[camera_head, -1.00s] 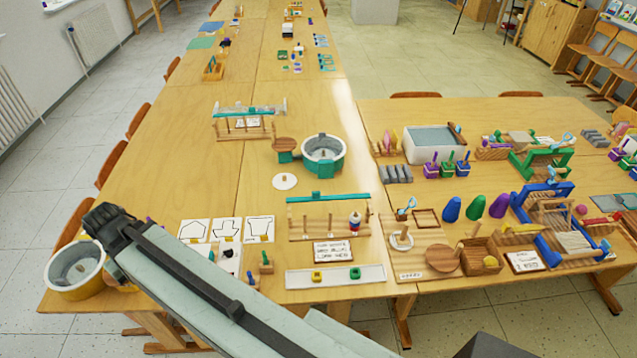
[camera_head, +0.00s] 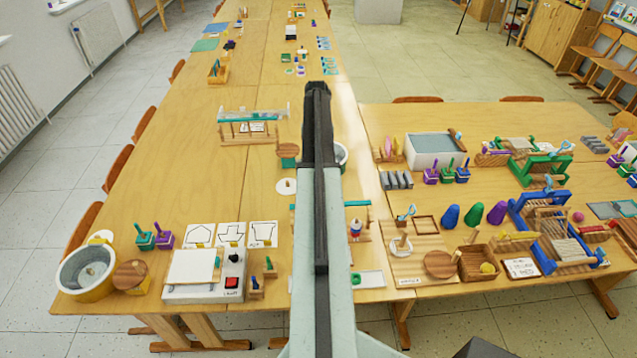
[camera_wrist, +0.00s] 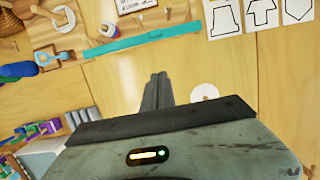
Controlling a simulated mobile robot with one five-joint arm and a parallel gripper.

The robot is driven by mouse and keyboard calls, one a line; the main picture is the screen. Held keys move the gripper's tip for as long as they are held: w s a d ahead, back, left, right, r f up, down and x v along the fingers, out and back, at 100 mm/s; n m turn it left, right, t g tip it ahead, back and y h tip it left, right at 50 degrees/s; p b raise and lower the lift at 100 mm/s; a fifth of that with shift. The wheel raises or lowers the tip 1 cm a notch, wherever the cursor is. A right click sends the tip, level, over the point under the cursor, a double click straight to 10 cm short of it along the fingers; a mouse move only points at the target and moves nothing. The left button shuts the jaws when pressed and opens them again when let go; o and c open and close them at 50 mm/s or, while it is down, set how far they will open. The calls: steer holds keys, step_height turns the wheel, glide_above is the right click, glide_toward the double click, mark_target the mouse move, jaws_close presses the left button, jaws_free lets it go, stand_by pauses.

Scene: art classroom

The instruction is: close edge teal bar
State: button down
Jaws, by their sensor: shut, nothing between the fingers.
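A teal bar (camera_head: 357,203) lies along the top of a wooden peg rack (camera_head: 364,232) near the front of the long table; my arm hides its middle in the head view. In the wrist view the teal bar (camera_wrist: 143,42) crosses the upper part, beyond my fingers. My gripper (camera_head: 317,90) reaches up the middle of the head view, past the rack. In the wrist view my gripper (camera_wrist: 157,82) is shut and empty, over bare tabletop and apart from the bar. A second rack with a teal bar (camera_head: 250,117) stands farther back left.
A white disc (camera_wrist: 205,92) lies right of my fingers in the wrist view. A teal-and-white round tub (camera_head: 341,155) is partly behind my arm. A white box with a red button (camera_head: 231,282) stands front left.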

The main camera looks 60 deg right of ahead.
steer(key=s+a+f+b, duration=0.3)
steer(key=a+f+b, duration=0.2)
steer(key=f+b, duration=0.4)
steer(key=shift+s+a+f, duration=0.15)
steer(key=shift+s+f, duration=0.15)
steer(key=shift+s, duration=0.05)
steer(key=shift+a, duration=0.1)
steer(key=s+a, duration=0.4)
steer(key=a, duration=0.1)
steer(key=shift+a, duration=0.2)
steer(key=shift+f, duration=0.1)
